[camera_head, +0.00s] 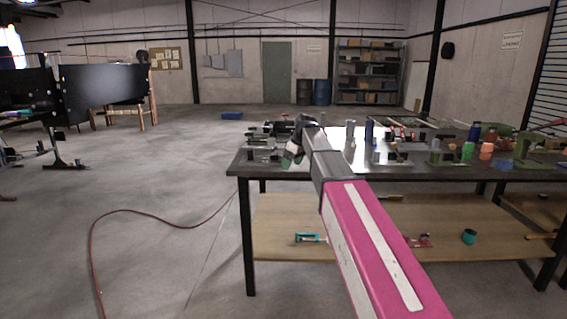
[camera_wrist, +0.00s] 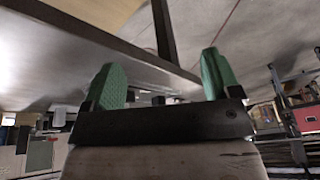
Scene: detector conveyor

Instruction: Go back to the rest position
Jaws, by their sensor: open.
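My gripper (camera_head: 292,156) is at the end of my pink arm, in front of the left end of the workbench (camera_head: 240,166) in the head view. It appears at about the height of the bench top; the exact gap to the bench cannot be told. In the wrist view its two green fingers (camera_wrist: 160,82) stand wide apart with nothing between them. A dark bench edge and a leg (camera_wrist: 164,30) show beyond the fingers in the wrist view.
Many tools and small parts, among them an orange cylinder (camera_head: 487,151), crowd the bench top. A wooden lower shelf (camera_head: 275,220) holds a few items. A red hose (camera_head: 150,212) lies on the floor at left. A black conveyor-like machine (camera_head: 100,87) stands far left. Open floor lies between.

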